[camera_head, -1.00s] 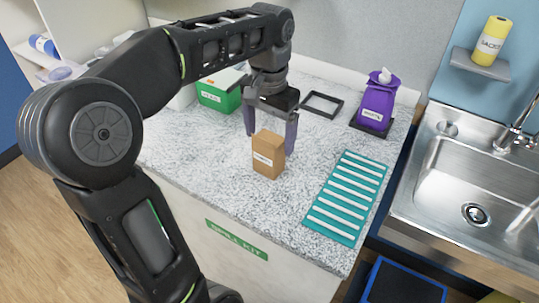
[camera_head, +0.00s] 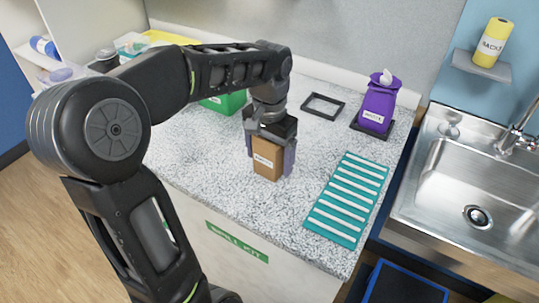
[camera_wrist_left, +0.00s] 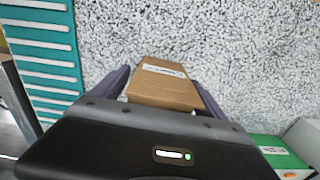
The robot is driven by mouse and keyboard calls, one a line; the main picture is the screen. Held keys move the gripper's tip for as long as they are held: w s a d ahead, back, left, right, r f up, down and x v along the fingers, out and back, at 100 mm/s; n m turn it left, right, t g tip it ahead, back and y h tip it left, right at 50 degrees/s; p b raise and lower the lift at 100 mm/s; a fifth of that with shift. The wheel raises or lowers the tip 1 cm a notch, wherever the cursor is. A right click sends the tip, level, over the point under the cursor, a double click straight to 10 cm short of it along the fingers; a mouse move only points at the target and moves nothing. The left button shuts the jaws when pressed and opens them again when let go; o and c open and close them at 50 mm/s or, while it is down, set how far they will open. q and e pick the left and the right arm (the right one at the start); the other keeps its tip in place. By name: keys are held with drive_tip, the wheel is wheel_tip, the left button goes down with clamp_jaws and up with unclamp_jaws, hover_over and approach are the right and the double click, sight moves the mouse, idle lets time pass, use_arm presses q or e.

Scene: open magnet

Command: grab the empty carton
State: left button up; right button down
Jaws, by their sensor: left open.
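The carton (camera_head: 267,160) is a small brown box with a white label, standing upright on the speckled counter. My left gripper (camera_head: 270,155) is above and around it, with one finger on each side and the gripper body close over its top. In the left wrist view the carton (camera_wrist_left: 165,86) sits between the two purple-grey fingers. The left gripper is open; whether a finger touches the carton I cannot tell. The carton's top is partly hidden by the gripper in the head view. My right gripper is not in view.
A teal ribbed mat (camera_head: 346,199) lies right of the carton. A purple waste container (camera_head: 377,107) stands behind it, near an empty black frame (camera_head: 323,105). A green box (camera_head: 222,103) is behind my arm. A sink (camera_head: 470,185) is at right.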

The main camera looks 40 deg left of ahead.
use_arm(q)
drive_tip(key=shift+c, duration=0.2)
idle(0.3)
drive_tip(key=c, duration=1.4)
